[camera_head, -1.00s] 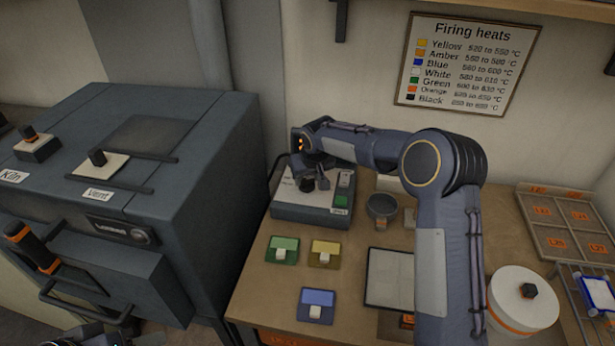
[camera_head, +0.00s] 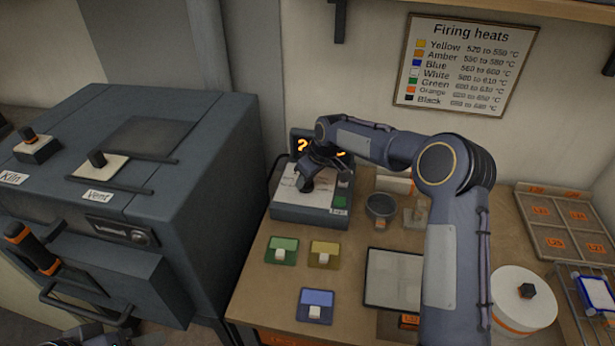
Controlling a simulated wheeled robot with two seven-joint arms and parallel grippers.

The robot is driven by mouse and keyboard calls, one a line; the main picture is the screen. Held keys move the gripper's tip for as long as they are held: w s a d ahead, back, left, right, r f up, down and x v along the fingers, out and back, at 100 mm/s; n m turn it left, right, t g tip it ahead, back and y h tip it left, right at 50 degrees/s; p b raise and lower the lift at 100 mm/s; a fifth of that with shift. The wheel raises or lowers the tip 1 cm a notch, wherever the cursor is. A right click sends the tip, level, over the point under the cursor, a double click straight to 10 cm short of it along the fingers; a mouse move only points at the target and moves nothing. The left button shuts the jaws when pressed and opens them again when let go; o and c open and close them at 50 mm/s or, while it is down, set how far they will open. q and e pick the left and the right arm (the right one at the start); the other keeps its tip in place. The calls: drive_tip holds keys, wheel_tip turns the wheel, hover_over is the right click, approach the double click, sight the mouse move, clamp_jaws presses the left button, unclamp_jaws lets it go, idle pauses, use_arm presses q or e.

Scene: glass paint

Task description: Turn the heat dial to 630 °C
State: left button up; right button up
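The heat controller (camera_head: 303,212) is a grey box with a white sloped face, at the back left of the table. Its dark display (camera_head: 301,145) shows orange digits, mostly hidden behind my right arm, so I cannot read the value. My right gripper (camera_head: 307,184) points down over the white face, where the dial sits; the dial is hidden by or merged with the dark fingers. I cannot tell whether the fingers are closed on it. A green button (camera_head: 340,201) shows on the face's right side. Of my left arm, only a dark part shows at the bottom left edge.
A kiln (camera_head: 200,180) with kiln and vent knobs stands left. Green (camera_head: 282,251), yellow (camera_head: 324,254) and blue (camera_head: 315,306) tiles lie in front of the controller. A small grey bowl (camera_head: 381,207) stands right of it. A firing heats chart (camera_head: 466,64) hangs behind.

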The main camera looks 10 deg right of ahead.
sight(314, 193)
idle(0.3)
drive_tip(key=o, duration=1)
drive_tip(key=shift+b+v, duration=0.85)
drive_tip(key=shift+v, duration=3.1)
drive_tip(key=shift+d, duration=0.1)
